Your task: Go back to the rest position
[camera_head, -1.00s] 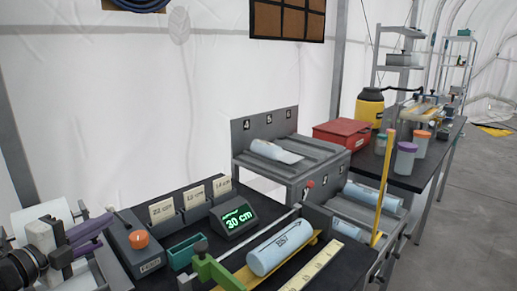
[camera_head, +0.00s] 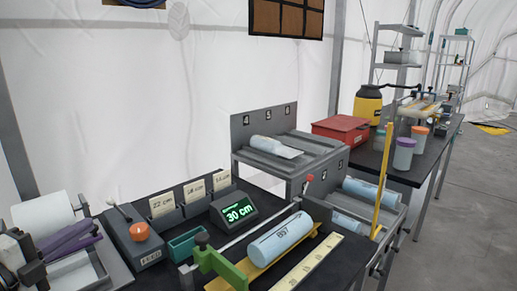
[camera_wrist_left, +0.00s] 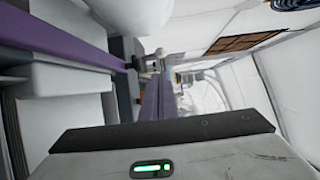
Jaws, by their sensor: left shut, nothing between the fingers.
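My left gripper (camera_head: 96,232) is at the left edge of the head view. Its purple fingers lie side by side, shut and empty, pointing right. They appear over or beside the grey tray next to the white roll (camera_head: 42,212); I cannot tell how high. The left wrist view shows the purple fingers (camera_wrist_left: 158,98) close together beyond the grey gripper body. My right gripper is not in view.
An orange-knobbed lever box (camera_head: 140,231), a 30 cm display (camera_head: 236,212) and a teal bin (camera_head: 186,243) stand right of the gripper. A blue roll (camera_head: 281,239) lies beside a yellow ruler (camera_head: 325,262). A grey rack (camera_head: 290,172) stands behind.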

